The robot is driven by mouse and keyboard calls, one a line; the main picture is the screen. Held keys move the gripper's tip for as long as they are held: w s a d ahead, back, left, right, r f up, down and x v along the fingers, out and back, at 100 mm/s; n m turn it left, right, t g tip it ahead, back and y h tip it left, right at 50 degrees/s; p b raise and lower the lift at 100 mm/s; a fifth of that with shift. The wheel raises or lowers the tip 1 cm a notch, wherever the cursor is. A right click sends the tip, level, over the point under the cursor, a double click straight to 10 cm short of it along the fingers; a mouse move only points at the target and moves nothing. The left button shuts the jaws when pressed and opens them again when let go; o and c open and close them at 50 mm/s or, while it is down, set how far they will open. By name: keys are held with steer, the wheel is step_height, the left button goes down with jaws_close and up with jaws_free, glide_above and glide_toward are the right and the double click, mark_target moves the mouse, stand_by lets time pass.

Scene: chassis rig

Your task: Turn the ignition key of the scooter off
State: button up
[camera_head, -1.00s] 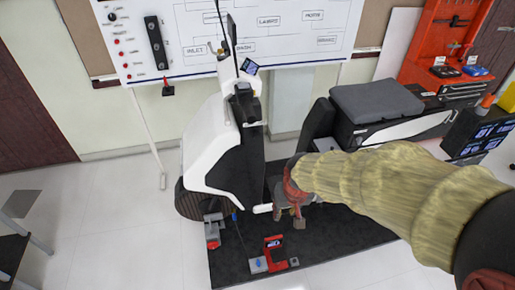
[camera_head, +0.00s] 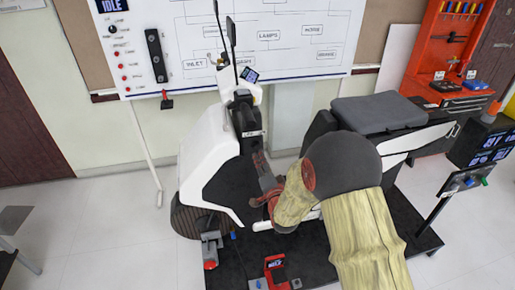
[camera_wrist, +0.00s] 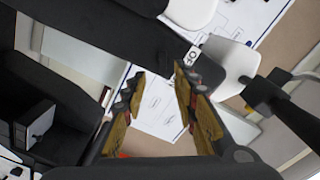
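The scooter (camera_head: 207,150) stands on a dark platform, with its white front shield at the left. A small pale plate with a round dark fitting (camera_wrist: 192,55), perhaps the ignition, shows on its dark inner panel in the wrist view. A small pale strip (camera_head: 252,133) on that panel in the head view may be the same part. I cannot make out the key or its position. My gripper (camera_wrist: 157,78) is open and empty, with the plate beyond and right of its fingertips. In the head view my gripper (camera_head: 264,170) is before the inner panel, below the handlebar.
The handlebar and mirrors rise above the panel, with a small display (camera_head: 249,75) there. The grey seat (camera_head: 378,111) is right of my gripper. A whiteboard (camera_head: 290,40) stands behind. A red tool cabinet (camera_head: 452,50) is at the right. Open floor lies left.

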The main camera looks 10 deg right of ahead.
mark_target(257, 146)
steer(key=shift+w+r+b, duration=0.15)
steer(key=shift+w+b, duration=0.45)
steer(key=shift+w, duration=3.3)
steer(key=shift+c, duration=1.2)
jaws_close()
